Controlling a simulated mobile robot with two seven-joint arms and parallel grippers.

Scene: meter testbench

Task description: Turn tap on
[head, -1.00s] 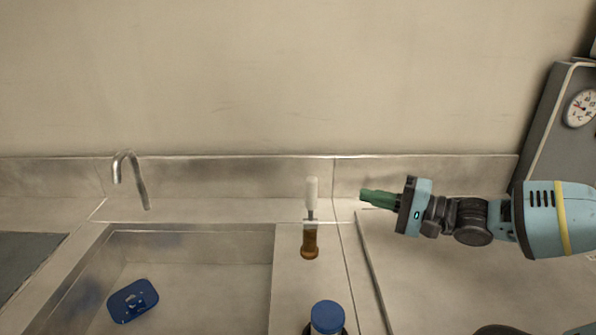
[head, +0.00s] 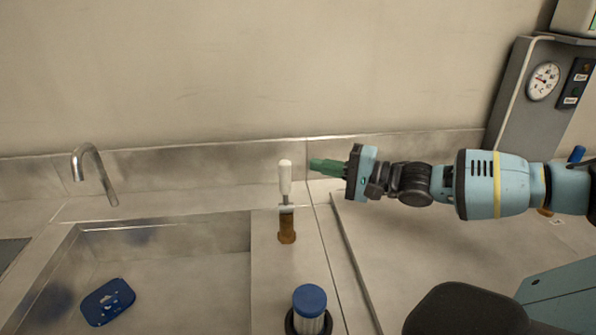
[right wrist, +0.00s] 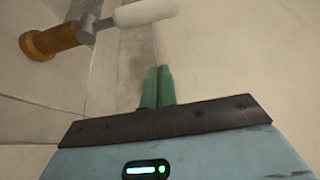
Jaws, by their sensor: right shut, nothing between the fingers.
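The tap's curved metal spout (head: 93,172) stands at the back left of the sink. A lever with a white handle (head: 285,178) rises upright from a brown-orange base (head: 287,228) on the ledge right of the basin. My right gripper (head: 313,165) has green fingers and is shut and empty, just right of the white handle and apart from it. In the right wrist view the shut fingers (right wrist: 157,88) point past the white handle (right wrist: 146,13), which lies up and to the left. The brown base (right wrist: 52,40) shows there too. My left gripper is not in view.
The sink basin (head: 180,240) holds a blue sponge-like item (head: 108,301). A blue-capped cylinder (head: 309,302) stands in front of the lever. A grey panel with a round gauge (head: 543,81) is at the right. The back wall is close behind the lever.

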